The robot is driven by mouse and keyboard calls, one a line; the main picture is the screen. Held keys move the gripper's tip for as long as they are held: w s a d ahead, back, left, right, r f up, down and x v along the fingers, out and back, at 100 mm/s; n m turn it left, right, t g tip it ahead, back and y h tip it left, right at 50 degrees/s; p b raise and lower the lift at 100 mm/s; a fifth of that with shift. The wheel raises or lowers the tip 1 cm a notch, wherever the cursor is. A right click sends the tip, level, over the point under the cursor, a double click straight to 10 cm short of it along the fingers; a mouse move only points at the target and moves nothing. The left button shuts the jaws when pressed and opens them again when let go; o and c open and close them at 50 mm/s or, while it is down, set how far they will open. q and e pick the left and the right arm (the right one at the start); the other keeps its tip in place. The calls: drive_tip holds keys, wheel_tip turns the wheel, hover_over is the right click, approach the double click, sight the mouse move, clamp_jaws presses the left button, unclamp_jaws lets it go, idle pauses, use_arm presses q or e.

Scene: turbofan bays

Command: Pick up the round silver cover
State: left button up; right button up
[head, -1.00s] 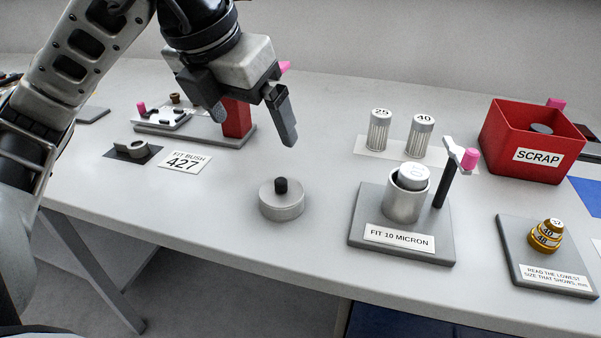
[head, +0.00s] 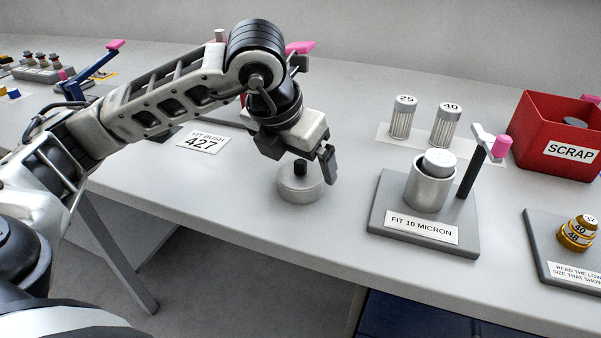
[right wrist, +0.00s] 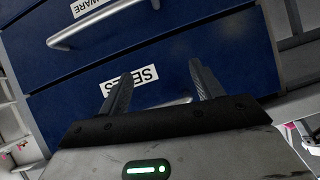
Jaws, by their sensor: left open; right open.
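The round silver cover (head: 301,188) is a low disc with a black knob (head: 300,167) on top. It sits flat on the bench in the middle of the head view. My left gripper (head: 303,168) is open just above the cover, its fingers on either side of the knob. I cannot tell whether the fingers touch it. My right gripper (right wrist: 160,88) is open and empty in the right wrist view, in front of blue drawers.
The FIT 10 MICRON stand (head: 380,215) with a silver cup (head: 428,190) is to the right of the cover. Filters (head: 403,118) and a red SCRAP bin (head: 540,130) stand behind. Blue drawers (right wrist: 175,45) with a handle fill the right wrist view. Bench in front of the cover is clear.

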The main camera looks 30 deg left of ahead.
use_arm(q)
drive_tip(key=shift+w+f, duration=0.3)
drive_tip(key=shift+f, duration=0.35)
drive_tip(key=c, duration=1.2)
drive_tip(key=shift+r, duration=0.2)
drive_tip(key=shift+r, duration=0.3)
wheel_tip(320, 180, up, 2)
drive_tip(key=shift+r, duration=0.1)
drive_tip(key=s+d+r, duration=0.3)
drive_tip(key=s+r, duration=0.7)
drive_tip(key=s, duration=0.3)
drive_tip(key=shift+s+d, duration=0.15)
drive_tip(key=shift+s, duration=0.15)
